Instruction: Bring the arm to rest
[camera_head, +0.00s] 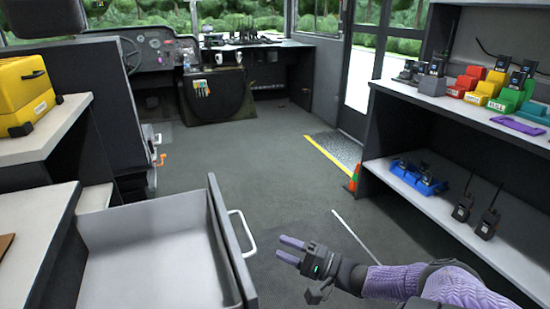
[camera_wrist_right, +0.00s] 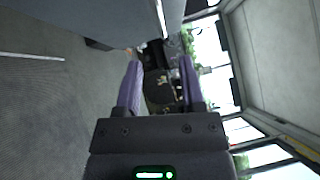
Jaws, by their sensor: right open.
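My right gripper (camera_head: 290,250) is in the lower middle of the head view, over the aisle floor, with its purple fingers pointing left. It is just right of the open drawer (camera_head: 222,262) and its handle (camera_head: 243,232); I see a gap between the fingertips and the handle. In the right wrist view my right gripper (camera_wrist_right: 160,82) has its two purple fingers spread apart with nothing between them. My right arm comes in from the lower right. My left gripper is not in view.
The drawer stands pulled out and looks empty. A shelf unit (camera_head: 395,205) at the right holds radios and colored chargers. A yellow case (camera_head: 25,92) is on the left counter. The aisle floor (camera_head: 240,150) ahead is clear.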

